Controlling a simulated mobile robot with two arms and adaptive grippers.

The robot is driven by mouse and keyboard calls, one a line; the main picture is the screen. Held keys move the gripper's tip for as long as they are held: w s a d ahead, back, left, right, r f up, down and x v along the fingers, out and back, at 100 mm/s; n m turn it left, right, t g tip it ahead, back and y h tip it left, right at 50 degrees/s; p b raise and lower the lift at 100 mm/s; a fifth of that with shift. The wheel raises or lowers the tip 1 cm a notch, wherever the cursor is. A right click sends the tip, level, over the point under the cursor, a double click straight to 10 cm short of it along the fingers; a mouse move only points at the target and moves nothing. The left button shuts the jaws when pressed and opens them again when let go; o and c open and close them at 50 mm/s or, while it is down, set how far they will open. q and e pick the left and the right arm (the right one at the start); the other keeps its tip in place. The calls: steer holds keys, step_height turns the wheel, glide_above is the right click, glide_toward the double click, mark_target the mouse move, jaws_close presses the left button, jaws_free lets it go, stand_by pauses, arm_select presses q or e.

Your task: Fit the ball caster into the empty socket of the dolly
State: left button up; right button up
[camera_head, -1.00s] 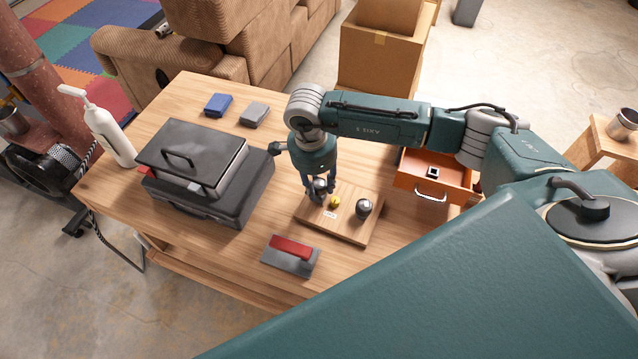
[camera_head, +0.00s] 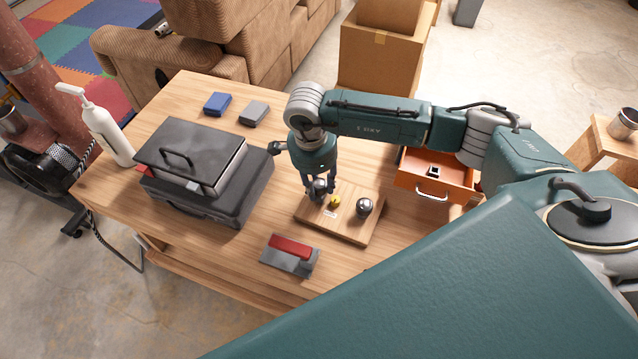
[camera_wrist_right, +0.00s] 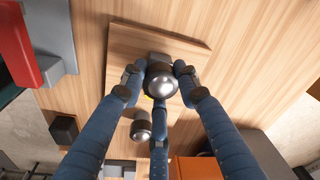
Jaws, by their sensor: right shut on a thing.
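The dolly (camera_head: 345,230) is a square wooden board lying on the table. My right gripper (camera_head: 319,190) is over its left part, shut on a ball caster (camera_head: 319,186) with a shiny metal ball. In the right wrist view the fingers of my right gripper (camera_wrist_right: 160,82) close around this caster (camera_wrist_right: 162,80), above the board (camera_wrist_right: 135,42). The fingers hide its underside, so I cannot tell whether it touches the board or a socket. A second ball caster (camera_head: 364,207) sits on the board's right side. A small yellow piece (camera_head: 335,202) lies between them. My left gripper is not in view.
A blue box (camera_head: 217,103) and a grey box (camera_head: 254,112) lie at the back.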

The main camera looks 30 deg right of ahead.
steer(key=shift+f+b, duration=0.3)
steer(key=shift+f, duration=0.1)
steer(key=shift+r, duration=0.2)
stand_by(0.3)
steer(key=o, duration=1)
steer(key=shift+r, duration=0.1)
steer(key=shift+r+p, duration=0.45)
steer(key=shift+r, duration=0.5)
